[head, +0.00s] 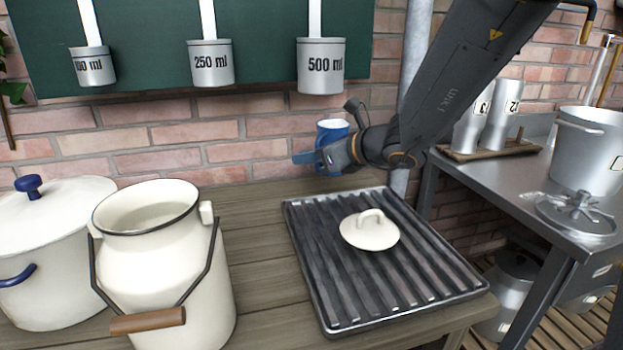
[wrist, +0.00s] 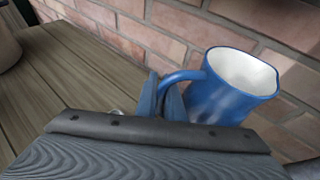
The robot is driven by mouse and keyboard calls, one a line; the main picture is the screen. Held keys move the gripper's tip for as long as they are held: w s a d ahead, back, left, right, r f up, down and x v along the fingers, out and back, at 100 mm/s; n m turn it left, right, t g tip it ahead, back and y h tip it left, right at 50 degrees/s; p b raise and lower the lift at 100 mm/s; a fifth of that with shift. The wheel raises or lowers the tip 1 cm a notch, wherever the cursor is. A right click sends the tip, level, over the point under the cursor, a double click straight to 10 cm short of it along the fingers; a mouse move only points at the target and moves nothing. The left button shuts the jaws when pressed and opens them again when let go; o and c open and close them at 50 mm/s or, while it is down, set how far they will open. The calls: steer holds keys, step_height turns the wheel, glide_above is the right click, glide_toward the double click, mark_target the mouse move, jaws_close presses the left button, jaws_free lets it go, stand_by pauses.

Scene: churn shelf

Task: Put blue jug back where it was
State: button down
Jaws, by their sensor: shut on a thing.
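The blue jug (head: 333,132) with a white inside is by the brick wall, above the back of the wooden counter, partly hidden behind my gripper (head: 312,158). In the wrist view the jug (wrist: 232,88) is upright, its handle towards my gripper (wrist: 165,100). The blue fingers are shut on the handle. I cannot tell whether the jug's base touches the counter.
A ribbed dark tray (head: 310,235) holds a cream lid (head: 369,232). A cream churn (head: 165,265) and a lidded pot (head: 45,260) stand at left. Measuring cups, including the 500 ml one (head: 320,68), hang above. A metal table (head: 500,185) stands at right.

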steer(key=shift+f+b, duration=0.35)
steer(key=shift+f, duration=1.95)
steer(key=shift+f, duration=0.1)
steer(key=c, duration=1.9)
jaws_free()
steer(key=shift+o, duration=0.2)
steer(key=p+v, duration=0.1)
steer(key=v, duration=1.1)
steer(key=shift+r, duration=0.2)
